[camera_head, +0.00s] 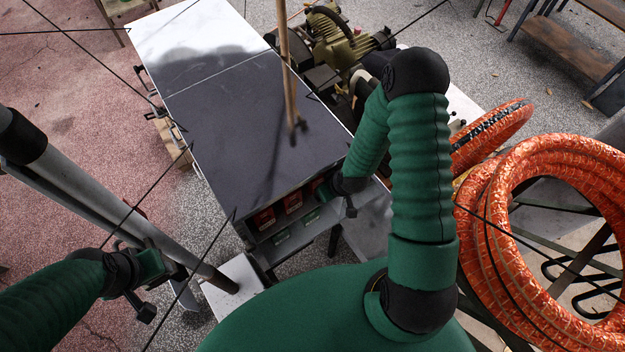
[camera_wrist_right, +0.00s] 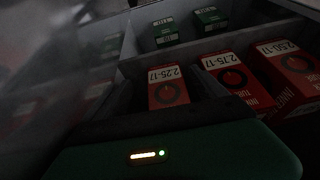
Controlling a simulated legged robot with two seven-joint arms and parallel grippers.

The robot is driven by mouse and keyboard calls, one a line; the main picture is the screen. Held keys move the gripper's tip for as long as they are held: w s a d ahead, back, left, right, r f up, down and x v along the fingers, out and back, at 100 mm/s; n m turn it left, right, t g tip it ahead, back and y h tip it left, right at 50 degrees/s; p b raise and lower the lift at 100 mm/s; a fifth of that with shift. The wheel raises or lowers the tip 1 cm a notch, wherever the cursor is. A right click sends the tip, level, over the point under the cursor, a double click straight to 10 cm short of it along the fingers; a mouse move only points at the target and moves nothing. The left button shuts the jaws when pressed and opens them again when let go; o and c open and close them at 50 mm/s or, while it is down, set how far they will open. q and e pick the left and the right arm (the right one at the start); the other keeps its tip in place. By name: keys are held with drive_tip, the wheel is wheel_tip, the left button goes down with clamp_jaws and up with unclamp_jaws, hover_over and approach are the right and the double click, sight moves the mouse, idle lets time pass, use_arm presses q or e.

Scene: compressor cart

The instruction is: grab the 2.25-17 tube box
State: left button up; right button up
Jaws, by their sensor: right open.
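The 2.25-17 tube box (camera_wrist_right: 168,92) is red with a white label and a dark ring mark. In the right wrist view it stands in a shelf compartment, its label upside down, its lower part hidden by my right gripper. The gripper's green and dark body fills the bottom of that view, directly in front of this box. In the head view my right gripper (camera_head: 332,190) is at the right end of the shelf under the dark table top, open. Box labels are too small to read there. My left gripper (camera_head: 160,282) is at lower left, away from the shelf; its jaw opening is unclear.
Red 2.75-17 (camera_wrist_right: 230,78) and 2.50-17 (camera_wrist_right: 288,68) boxes stand beside the 2.25-17 box. The dark table top (camera_head: 250,120) overhangs the shelf. Orange hose coils (camera_head: 500,240) are on the right.

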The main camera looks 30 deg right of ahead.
drive_tip(key=shift+w+a+f, duration=0.1)
drive_tip(key=shift+w+f, duration=0.1)
drive_tip(key=shift+f, duration=0.25)
drive_tip(key=b+x, duration=0.4)
drive_tip(key=shift+s+a, duration=0.2)
drive_tip(key=shift+a, duration=0.1)
drive_tip(key=shift+w, duration=0.1)
drive_tip(key=shift+r, duration=0.1)
drive_tip(key=shift+w+d, duration=0.1)
drive_tip(key=shift+c, duration=1)
drive_tip(key=c, duration=1.4)
clamp_jaws()
